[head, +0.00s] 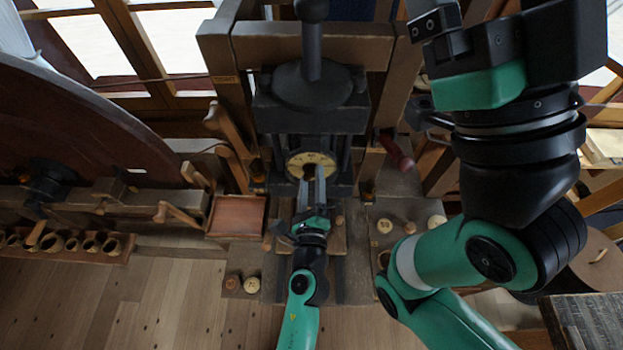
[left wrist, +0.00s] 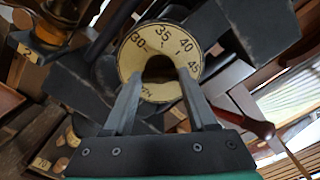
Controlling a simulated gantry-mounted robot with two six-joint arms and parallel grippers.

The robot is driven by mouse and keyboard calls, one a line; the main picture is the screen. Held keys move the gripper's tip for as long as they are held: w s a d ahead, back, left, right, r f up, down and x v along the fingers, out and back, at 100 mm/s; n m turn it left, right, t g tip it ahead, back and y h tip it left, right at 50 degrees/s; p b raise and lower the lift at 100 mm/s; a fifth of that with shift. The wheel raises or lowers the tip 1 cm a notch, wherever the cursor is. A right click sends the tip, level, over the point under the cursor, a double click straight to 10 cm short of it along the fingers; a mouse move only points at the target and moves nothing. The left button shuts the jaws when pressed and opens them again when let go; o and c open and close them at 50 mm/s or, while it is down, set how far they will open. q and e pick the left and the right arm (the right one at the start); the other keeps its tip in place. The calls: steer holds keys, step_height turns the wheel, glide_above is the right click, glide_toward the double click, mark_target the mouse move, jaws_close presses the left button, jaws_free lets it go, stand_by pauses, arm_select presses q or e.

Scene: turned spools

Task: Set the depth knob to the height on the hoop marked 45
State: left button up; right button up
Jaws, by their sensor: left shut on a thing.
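A pale round dial (head: 325,160) sits low on the front of the dark press. In the left wrist view the dial (left wrist: 133,62) reads 30, 35, 40 and 45, with 45 at its right. A dark round depth knob (left wrist: 158,68) is at its middle. My left gripper (head: 315,175) reaches up to the dial, with its two fingers (left wrist: 160,95) on either side of the knob and shut on it. I cannot make out a pointer on the knob. My right gripper (head: 435,25) is raised at the upper right, away from the dial; its jaw state is unclear.
A red-handled lever (head: 397,152) sticks out right of the press. Several small round wooden pieces (head: 410,228) lie right of my left arm, and others (head: 232,283) lie left. A reddish tray (head: 236,215) is left of the press. My right arm fills much of the right side.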

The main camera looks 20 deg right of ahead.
stand_by(0.4)
arm_select(q)
steer(key=o, duration=1.4)
steer(key=shift+c, duration=0.2)
steer(key=shift+s+a+p, duration=0.15)
steer(key=shift+s+p, duration=0.15)
steer(key=shift+s, duration=0.05)
steer(key=p+v, duration=0.2)
steer(key=v, duration=0.9)
steer(key=shift+p, duration=0.35)
steer(key=shift+w, duration=0.1)
